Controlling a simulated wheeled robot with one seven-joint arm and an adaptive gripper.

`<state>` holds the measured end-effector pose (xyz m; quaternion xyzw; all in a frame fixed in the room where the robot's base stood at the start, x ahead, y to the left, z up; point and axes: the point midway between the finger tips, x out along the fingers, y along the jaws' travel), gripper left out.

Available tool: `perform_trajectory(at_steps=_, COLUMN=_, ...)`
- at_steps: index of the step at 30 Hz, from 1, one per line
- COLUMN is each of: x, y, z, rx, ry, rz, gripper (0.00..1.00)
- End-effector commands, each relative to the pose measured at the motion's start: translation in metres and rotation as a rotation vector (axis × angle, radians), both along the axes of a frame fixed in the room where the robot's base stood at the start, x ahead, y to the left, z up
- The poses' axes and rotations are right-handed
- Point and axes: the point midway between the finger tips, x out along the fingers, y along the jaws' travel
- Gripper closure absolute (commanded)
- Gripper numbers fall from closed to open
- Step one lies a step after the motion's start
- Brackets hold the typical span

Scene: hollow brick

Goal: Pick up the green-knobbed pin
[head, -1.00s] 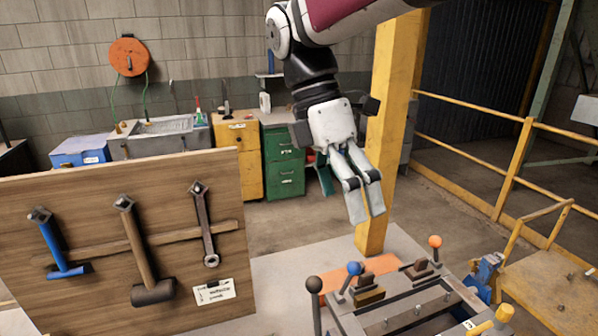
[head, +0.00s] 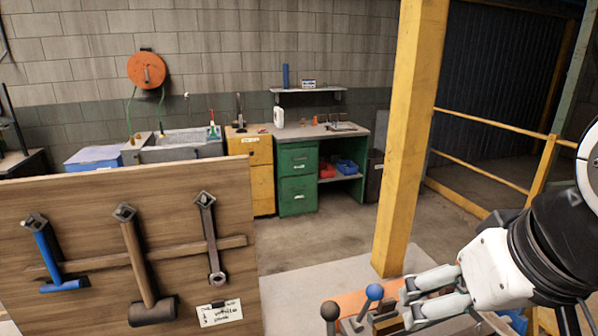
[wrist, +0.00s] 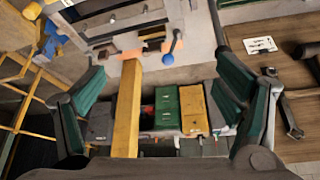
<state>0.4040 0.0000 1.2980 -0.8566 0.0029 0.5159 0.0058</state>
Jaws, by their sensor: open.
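I cannot make out a green-knobbed pin in either view now. My gripper (head: 408,303) is open and empty at the lower right of the head view, its fingers pointing left. It hangs by the lever bench, whose blue-knobbed lever (head: 374,292) and dark-knobbed lever (head: 329,312) show just left of the fingertips. In the wrist view the two fingers stand wide apart at left and right. The blue knob (wrist: 168,59) shows beyond them, near the top middle. Most of the bench is below the head view or behind my gripper.
A yellow post (head: 411,140) rises behind the bench, close to my gripper. A wooden tool board (head: 90,250) with hammers and a wrench stands at left. A green cabinet (head: 297,180) is at the back wall. Yellow railings (head: 490,125) run at right.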

Motion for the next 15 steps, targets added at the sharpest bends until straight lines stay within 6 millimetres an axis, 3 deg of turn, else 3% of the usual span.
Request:
perform_trajectory(at_steps=1, x=-0.001, y=0.000, z=-0.001, rx=0.019, ry=0.010, rz=-0.026, gripper=0.36)
perform_trajectory(at_steps=3, x=0.001, y=0.000, z=-0.002, rx=0.058, ry=0.037, rz=-0.087, gripper=0.52)
perform_trajectory(at_steps=4, x=0.001, y=0.001, z=-0.003, rx=0.079, ry=0.054, rz=-0.121, gripper=0.54)
perform_trajectory(at_steps=15, x=0.005, y=0.008, z=-0.040, rx=0.282, ry=0.285, rz=-0.807, gripper=0.54)
